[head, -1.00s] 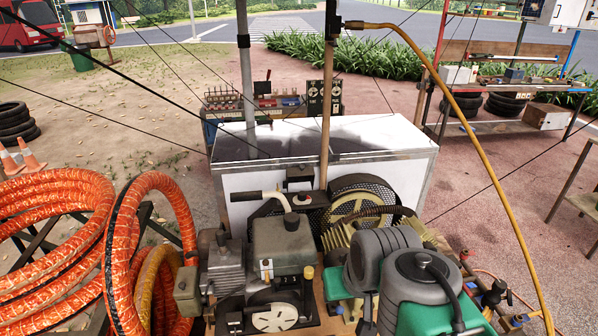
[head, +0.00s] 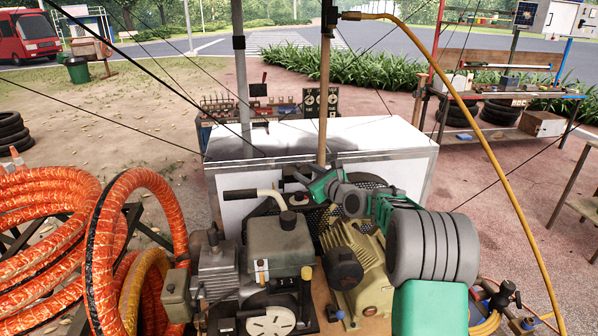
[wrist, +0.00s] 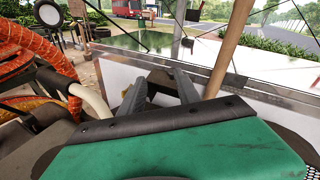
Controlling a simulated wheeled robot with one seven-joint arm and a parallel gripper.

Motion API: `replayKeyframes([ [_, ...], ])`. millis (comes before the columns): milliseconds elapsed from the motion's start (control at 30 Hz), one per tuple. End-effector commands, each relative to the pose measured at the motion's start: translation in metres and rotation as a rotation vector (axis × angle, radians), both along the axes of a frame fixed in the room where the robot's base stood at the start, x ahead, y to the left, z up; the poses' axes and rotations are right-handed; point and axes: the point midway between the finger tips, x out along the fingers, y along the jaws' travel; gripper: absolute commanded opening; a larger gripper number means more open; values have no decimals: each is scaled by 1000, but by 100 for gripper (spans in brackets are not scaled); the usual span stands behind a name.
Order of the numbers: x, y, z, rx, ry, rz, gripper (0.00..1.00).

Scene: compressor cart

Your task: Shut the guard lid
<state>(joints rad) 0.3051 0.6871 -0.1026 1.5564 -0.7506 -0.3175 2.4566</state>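The small dark control box (head: 297,198) with a red button stands at the front of the white cabinet, left of the wooden post. What I take for the guard lid is a dark flap (head: 291,173) standing up behind the button, partly hidden by my gripper. My gripper (head: 308,182) is just right of the flap and above the box, coming from the right. In the wrist view its two grey fingers (wrist: 160,90) are apart, with a dark shape beyond and between them. I cannot tell whether they touch the flap.
The wooden post (head: 324,100) rises close behind my gripper. The compressor motor (head: 358,262) and engine (head: 280,245) stand below, with a cream pipe (head: 270,195) at left. Orange hose coils (head: 50,235) fill the left. The white cabinet's top (head: 385,135) is mostly clear.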

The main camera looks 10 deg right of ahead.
Motion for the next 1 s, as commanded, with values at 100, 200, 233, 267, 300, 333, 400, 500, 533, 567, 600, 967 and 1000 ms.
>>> replayKeyframes([
  [100, 16, -16, -17, 237, 10, -25, 39],
  [200, 21, -19, -18, 321, 12, -27, 39],
  [233, 23, -18, -17, 329, 12, -28, 39],
  [267, 25, -17, -16, 331, 12, -27, 39],
  [300, 29, -15, -16, 330, 14, -26, 39],
  [333, 34, -13, -16, 330, 14, -27, 39],
  [400, 45, -6, -16, 328, 15, -25, 39],
  [500, 64, 0, -16, 326, 15, -27, 39],
  [533, 69, 2, -16, 327, 15, -27, 39],
  [567, 73, 4, -16, 327, 15, -28, 39],
  [600, 78, 5, -16, 325, 15, -28, 39],
  [967, 91, 11, -18, 325, 15, -30, 39],
  [1000, 91, 11, -18, 325, 15, -30, 39],
])
